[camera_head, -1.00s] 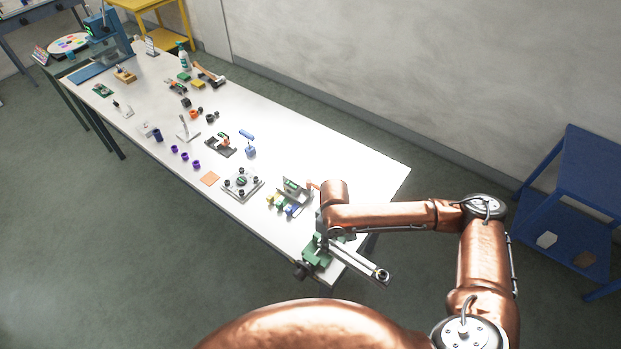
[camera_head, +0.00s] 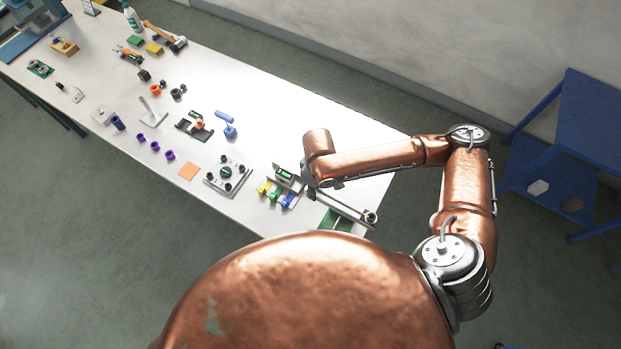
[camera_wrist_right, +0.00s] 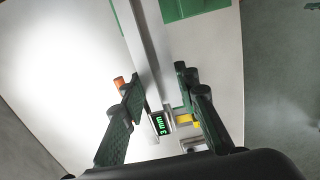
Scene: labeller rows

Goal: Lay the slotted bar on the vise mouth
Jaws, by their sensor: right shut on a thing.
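The slotted bar (camera_head: 346,208) is a long grey metal bar with a round end at its right. In the right wrist view the bar (camera_wrist_right: 150,45) runs between the fingers of my right gripper (camera_wrist_right: 158,82), which is shut on it. In the head view the right gripper (camera_head: 309,182) is largely hidden by its own arm. The green vise (camera_head: 335,221) is at the table's near right corner, partly covered by the bar and my body. A green part beside the bar shows in the wrist view (camera_wrist_right: 190,8). I cannot tell whether bar and vise touch. My left gripper is not in view.
Left of the bar stand a small green display unit (camera_head: 285,173) and yellow, green and blue pieces (camera_head: 275,193). A plate with black knobs (camera_head: 228,176) is further left. The table (camera_head: 345,130) is clear behind my right arm. A blue shelf (camera_head: 570,120) stands right.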

